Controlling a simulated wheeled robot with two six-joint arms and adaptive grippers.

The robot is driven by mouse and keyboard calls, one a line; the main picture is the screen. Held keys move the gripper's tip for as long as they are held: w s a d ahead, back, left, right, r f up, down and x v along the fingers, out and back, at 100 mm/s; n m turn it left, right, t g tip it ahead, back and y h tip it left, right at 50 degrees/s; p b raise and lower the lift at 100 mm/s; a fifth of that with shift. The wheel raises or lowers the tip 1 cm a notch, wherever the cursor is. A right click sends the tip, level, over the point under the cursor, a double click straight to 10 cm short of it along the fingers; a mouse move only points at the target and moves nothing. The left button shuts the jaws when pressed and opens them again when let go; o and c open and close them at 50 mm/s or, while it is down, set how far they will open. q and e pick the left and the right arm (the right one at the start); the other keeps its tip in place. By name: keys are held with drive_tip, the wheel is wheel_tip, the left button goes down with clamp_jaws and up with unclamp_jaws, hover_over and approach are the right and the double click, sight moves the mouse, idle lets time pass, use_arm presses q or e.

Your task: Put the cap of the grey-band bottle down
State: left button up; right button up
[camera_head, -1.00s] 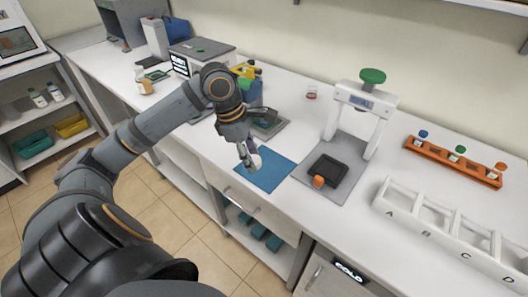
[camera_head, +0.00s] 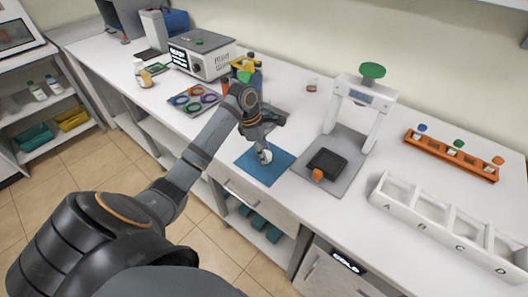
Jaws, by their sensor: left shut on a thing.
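My left gripper (camera_head: 262,149) points down over the blue mat (camera_head: 251,174) on the counter. It is shut on a small whitish thing (camera_head: 265,156), seemingly the cap, low over the mat. I cannot tell whether the cap touches the mat. I cannot make out the grey-band bottle. My right gripper is not in view.
To the right stand a press with a green knob (camera_head: 372,70), an orange rack (camera_head: 451,155) of small bottles and a white holder (camera_head: 440,213) lettered A to D. Coloured rings (camera_head: 196,98) and an amber bottle (camera_head: 142,75) are on the left.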

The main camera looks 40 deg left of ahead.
use_arm(q)
drive_tip(key=shift+f, duration=0.35)
drive_tip(key=o, duration=0.7)
drive_tip(key=shift+f, duration=0.1)
drive_tip(key=shift+o, duration=0.2)
drive_tip(key=shift+r, duration=0.25)
drive_tip(key=v, duration=1.2)
drive_tip(key=shift+s+f, duration=0.15)
